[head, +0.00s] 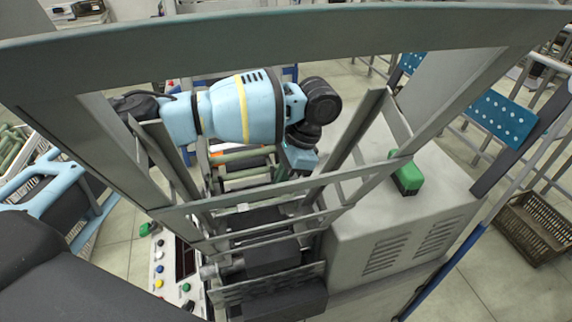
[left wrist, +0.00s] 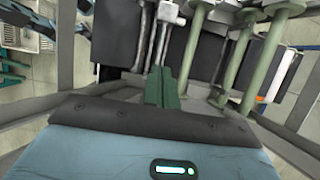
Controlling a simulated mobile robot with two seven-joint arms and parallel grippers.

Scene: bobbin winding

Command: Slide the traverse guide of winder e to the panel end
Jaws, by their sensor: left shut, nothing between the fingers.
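The winder (head: 390,225) stands in front of me, a grey machine with a light metal frame. Its white control panel (head: 160,268), with coloured buttons, is at its lower left in the head view. In the left wrist view, thin metal rods run away from me, with a small grey metal piece (left wrist: 169,13) on them. I cannot tell for sure whether that piece is the traverse guide. My left gripper (left wrist: 162,70) is shut and empty, its dark green fingertips close to the rods; I cannot tell whether they touch. In the head view its fingers are largely hidden behind frame bars. My right gripper is not in view.
Grey frame bars (head: 180,205) cross in front of my left arm. A green block (head: 408,176) sits on the grey cabinet. Green rollers (left wrist: 235,55) and a dark plate (left wrist: 118,35) flank the rods. A brown crate (head: 535,228) stands on the floor at right.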

